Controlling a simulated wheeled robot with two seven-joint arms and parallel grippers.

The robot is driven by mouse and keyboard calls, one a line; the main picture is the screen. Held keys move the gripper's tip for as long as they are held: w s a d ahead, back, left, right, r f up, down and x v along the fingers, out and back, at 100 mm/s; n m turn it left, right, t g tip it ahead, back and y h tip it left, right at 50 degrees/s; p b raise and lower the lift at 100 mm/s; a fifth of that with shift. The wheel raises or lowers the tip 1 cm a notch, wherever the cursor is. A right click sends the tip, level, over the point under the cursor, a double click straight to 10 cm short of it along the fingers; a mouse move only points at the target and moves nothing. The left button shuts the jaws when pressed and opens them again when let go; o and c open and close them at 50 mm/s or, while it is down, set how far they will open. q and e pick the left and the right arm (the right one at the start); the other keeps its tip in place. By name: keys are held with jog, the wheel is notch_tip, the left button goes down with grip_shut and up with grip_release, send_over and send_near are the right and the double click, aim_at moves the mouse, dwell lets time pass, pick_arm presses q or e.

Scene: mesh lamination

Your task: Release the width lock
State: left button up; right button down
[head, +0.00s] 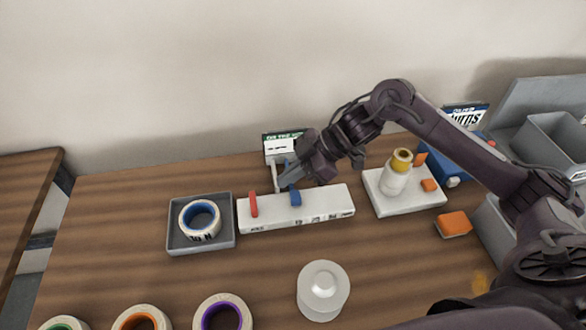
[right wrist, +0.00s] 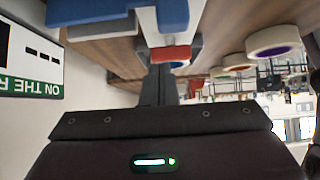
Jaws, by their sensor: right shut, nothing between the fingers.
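A long white device (head: 325,207) lies on the table with a red tab (head: 253,204) near its left end and a blue tab (head: 295,197) near its middle. I cannot tell from the frames which tab is the width lock. My right gripper (head: 279,187) is shut and empty, over the device's back edge between the two tabs, close to the blue one. Contact cannot be told. My left gripper is out of view.
A grey tray (head: 230,238) with a blue-cored roll (head: 200,220) is left of the device. A white base (head: 415,200) with a bottle (head: 396,178) is right. A sign (head: 279,146) stands behind. A clear round dish (head: 323,290) and several tape rolls are in front.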

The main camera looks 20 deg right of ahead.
aim_at(253, 204)
jog(key=x, duration=0.6)
jog(key=shift+p, duration=0.4)
